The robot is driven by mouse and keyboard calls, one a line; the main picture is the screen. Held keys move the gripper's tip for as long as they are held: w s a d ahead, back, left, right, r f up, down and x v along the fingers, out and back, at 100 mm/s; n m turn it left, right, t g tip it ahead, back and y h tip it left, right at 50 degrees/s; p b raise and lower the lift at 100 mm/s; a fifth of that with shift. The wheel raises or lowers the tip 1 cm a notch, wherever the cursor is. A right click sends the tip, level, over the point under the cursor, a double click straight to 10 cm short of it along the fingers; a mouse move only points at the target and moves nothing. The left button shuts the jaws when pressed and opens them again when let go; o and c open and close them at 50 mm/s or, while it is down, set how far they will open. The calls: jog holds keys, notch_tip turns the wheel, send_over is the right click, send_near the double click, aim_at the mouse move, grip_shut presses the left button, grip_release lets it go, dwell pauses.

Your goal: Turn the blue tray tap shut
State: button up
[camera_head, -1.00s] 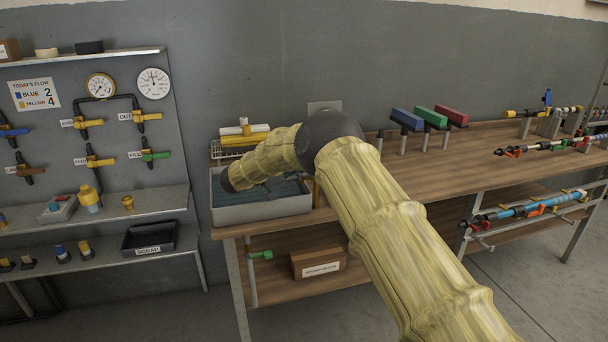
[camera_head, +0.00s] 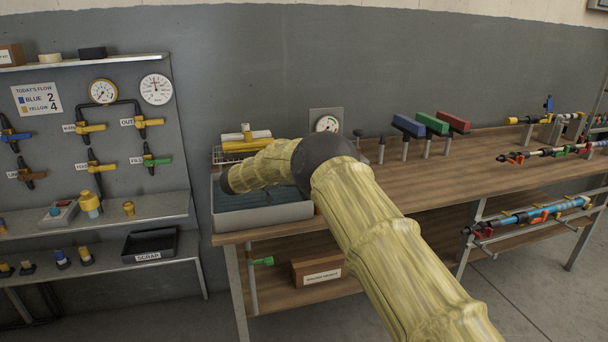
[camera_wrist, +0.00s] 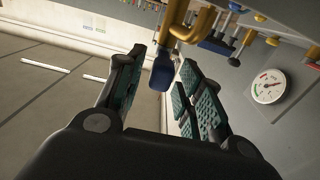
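In the wrist view, a blue tap handle (camera_wrist: 161,78) on yellow pipework (camera_wrist: 200,25) shows between the fingers of my gripper (camera_wrist: 164,66). The fingers stand apart, with gaps visible on both sides of the handle; contact is not clear. The grey tray (camera_head: 262,218) sits on the left end of the wooden bench in the head view. My arm reaches over it and hides my gripper and the tap there.
A round gauge (camera_wrist: 268,86) is on the wall right of the fingers; it also shows in the head view (camera_head: 327,124). A tap board (camera_head: 100,130) hangs left.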

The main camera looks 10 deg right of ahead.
dwell(0.3)
jog(key=a, duration=1.2)
jog(key=shift+s, duration=0.1)
